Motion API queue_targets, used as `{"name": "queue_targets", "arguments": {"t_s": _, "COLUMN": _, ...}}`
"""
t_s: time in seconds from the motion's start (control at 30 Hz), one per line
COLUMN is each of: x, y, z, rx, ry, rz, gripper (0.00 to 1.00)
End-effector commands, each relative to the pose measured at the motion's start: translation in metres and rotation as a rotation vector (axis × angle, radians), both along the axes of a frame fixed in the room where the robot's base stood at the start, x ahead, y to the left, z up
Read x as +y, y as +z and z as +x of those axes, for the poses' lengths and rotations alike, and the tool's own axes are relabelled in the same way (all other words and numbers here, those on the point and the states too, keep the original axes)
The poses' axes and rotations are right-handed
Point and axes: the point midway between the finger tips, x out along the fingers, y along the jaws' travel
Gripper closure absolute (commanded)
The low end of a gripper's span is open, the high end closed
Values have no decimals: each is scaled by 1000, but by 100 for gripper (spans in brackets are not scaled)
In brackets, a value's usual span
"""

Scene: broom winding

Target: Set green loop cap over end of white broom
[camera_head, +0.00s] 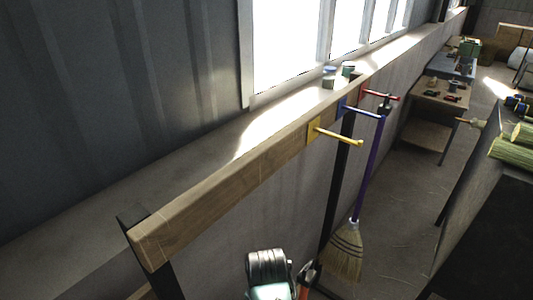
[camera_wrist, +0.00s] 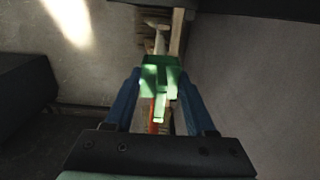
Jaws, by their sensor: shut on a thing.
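In the wrist view, my gripper (camera_wrist: 160,92) has its two blue fingers closed on the green loop cap (camera_wrist: 160,76). The cap sits between the fingertips. Just beyond it is a pale, narrow piece (camera_wrist: 158,42), which may be the end of the white broom, in front of brown bristle-like material. I cannot tell whether the cap touches this piece. In the head view, my arm shows at the bottom centre, and the cap is not clearly visible there. A red-orange part shows beside the arm.
A wooden rail (camera_head: 220,190) carries yellow (camera_head: 338,136), blue (camera_head: 362,111) and red (camera_head: 382,95) pegs. A purple-handled broom (camera_head: 347,250) hangs at the blue peg. Small tins (camera_head: 329,76) stand on the ledge. A dark bench at right holds green bundles (camera_head: 512,150). A workbench (camera_head: 440,95) stands behind.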

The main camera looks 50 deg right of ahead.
Motion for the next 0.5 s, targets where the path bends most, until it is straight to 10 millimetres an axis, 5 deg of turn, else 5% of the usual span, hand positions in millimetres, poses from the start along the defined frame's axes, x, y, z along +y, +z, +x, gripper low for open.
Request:
{"name": "queue_targets", "arguments": {"t_s": 0.27, "x": 0, "y": -2, "z": 0, "rx": 0, "ry": 0, "rz": 0, "gripper": 97}}
{"name": "queue_targets", "arguments": {"t_s": 0.3, "x": 0, "y": -1, "z": 0, "rx": 0, "ry": 0, "rz": 0, "gripper": 41}}
{"name": "queue_targets", "arguments": {"t_s": 0.5, "x": 0, "y": -1, "z": 0, "rx": 0, "ry": 0, "rz": 0, "gripper": 10}}
